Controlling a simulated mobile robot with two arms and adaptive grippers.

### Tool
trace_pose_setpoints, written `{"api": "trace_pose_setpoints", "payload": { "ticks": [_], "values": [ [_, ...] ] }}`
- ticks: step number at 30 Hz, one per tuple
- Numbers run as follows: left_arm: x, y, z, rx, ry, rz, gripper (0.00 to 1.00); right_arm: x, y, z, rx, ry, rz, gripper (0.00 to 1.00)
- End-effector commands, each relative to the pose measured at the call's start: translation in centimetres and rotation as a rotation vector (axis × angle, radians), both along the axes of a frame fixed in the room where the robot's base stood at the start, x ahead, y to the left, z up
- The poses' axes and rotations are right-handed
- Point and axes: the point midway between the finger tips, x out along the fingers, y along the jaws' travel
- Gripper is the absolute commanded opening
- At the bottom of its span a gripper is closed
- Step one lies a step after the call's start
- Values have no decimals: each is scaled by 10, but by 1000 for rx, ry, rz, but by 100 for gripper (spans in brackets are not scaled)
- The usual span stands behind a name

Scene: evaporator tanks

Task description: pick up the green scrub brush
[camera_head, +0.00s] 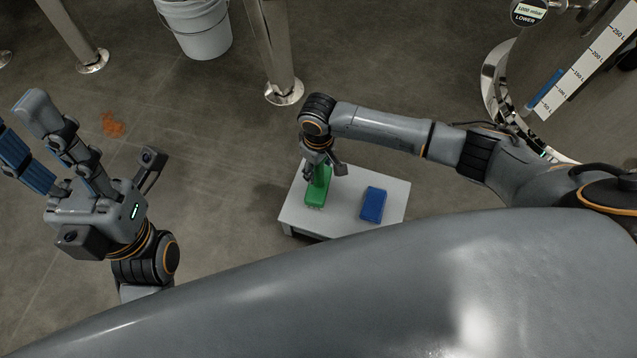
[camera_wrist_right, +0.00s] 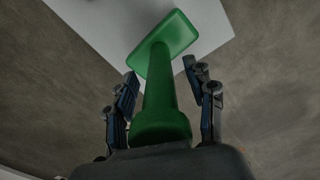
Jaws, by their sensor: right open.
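The green scrub brush (camera_head: 316,196) stands on a small white table, its block head down and its handle up. In the right wrist view the brush (camera_wrist_right: 160,90) runs from its block head on the white surface up towards the palm. My right gripper (camera_head: 323,172) is over the brush from above. In the wrist view its open fingers (camera_wrist_right: 163,95) lie on both sides of the handle, with gaps visible. In the head view the gripper hides the upper handle. My left gripper (camera_head: 36,135) is at the far left, its fingers apart and empty, away from the table.
The white table (camera_head: 345,190) also holds a blue block-like item (camera_head: 373,204) right of the brush. A white bucket (camera_head: 199,28) and metal legs (camera_head: 275,60) stand behind. A metal tank (camera_head: 590,90) is at the upper right. An orange stain (camera_head: 113,124) marks the floor.

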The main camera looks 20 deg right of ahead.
Motion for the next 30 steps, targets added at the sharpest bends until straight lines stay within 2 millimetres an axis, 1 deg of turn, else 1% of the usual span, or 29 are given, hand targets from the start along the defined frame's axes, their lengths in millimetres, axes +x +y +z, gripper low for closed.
{"api": "trace_pose_setpoints", "payload": {
  "ticks": [1,8,9,11,12,14,15,17,26,30],
  "values": [
    [-1,0,-2,-2,-7,-1,40,0,0,-4,1,-1,0,54],
    [-2,0,-1,-3,-9,-1,40,0,0,-4,1,-1,1,54],
    [-2,0,-1,-3,-9,-1,40,0,0,-4,1,-1,1,52],
    [-2,0,-1,-3,-9,-1,40,0,0,-4,1,-1,1,40],
    [-2,0,-1,-3,-9,-1,40,0,0,-4,1,-1,1,32],
    [-2,0,-1,-3,-9,-1,40,0,0,-4,1,-1,1,20],
    [-2,0,-2,-3,-8,-1,40,0,0,-4,1,-1,1,12],
    [-2,0,-2,-3,-8,-1,40,0,0,-4,1,-1,1,0],
    [-1,0,-2,-2,-7,-1,40,1,1,-4,1,-2,1,0],
    [-1,0,1,-1,-4,-1,40,1,0,1,2,-3,1,0]
  ]
}}
